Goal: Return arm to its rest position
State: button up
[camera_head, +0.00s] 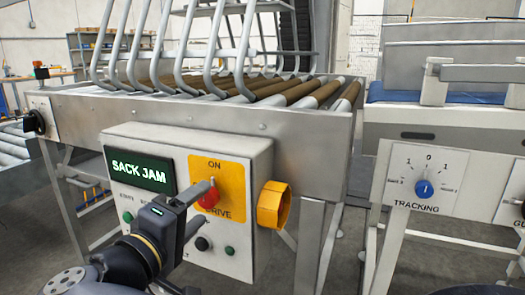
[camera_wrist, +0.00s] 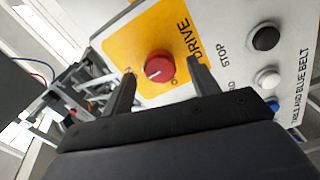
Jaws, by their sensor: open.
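My gripper (camera_head: 198,200) is in front of the grey control box (camera_head: 128,213), near its red DRIVE knob (camera_head: 207,197). In the wrist view, my gripper (camera_wrist: 158,85) is open, with its fingers apart. The red knob (camera_wrist: 160,66) shows beyond and between the fingertips, on a yellow plate (camera_wrist: 122,52). I cannot tell whether a finger touches it. My arm reaches in from the lower left of the head view.
A yellow ring-shaped part (camera_head: 273,205) sticks out from the box's right side. A roller conveyor (camera_head: 300,118) with bent metal bars stands behind. A panel with a blue TRACKING knob (camera_head: 424,189) is at right. Black and white buttons (camera_wrist: 267,77) line the box.

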jog(key=shift+x, duration=1.2)
jog(key=shift+r, duration=0.1)
